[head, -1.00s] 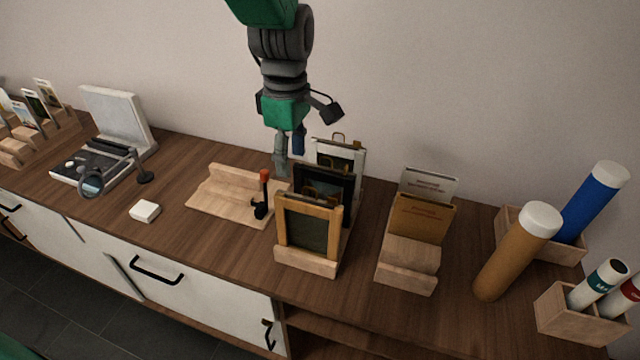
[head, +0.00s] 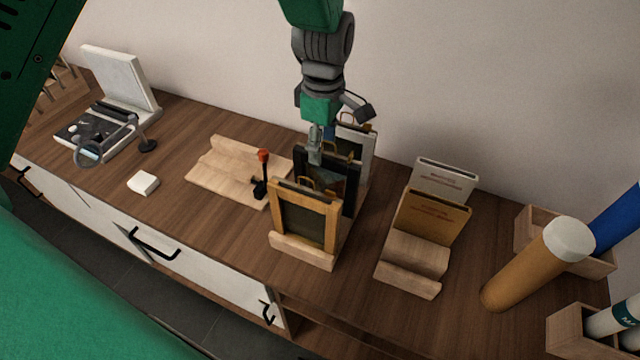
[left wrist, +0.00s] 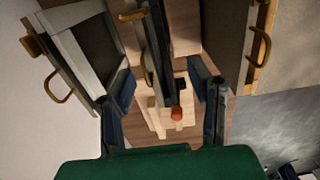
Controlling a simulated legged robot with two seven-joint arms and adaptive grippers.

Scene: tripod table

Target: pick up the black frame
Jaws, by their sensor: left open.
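The black frame (head: 347,186) stands upright in a wooden rack, between a light wood frame (head: 306,221) in front and a white frame (head: 362,146) behind. My left gripper (head: 315,146) is open, pointing down at the black frame's top edge. In the left wrist view, the black frame (left wrist: 158,42) shows edge-on between the two spread fingers of my left gripper (left wrist: 163,95). The white frame (left wrist: 85,45) is on the left there and the wood frame (left wrist: 238,45) on the right, both close to the fingers. My right gripper is not in view.
A white block (head: 143,184) lies at left on the cabinet top.

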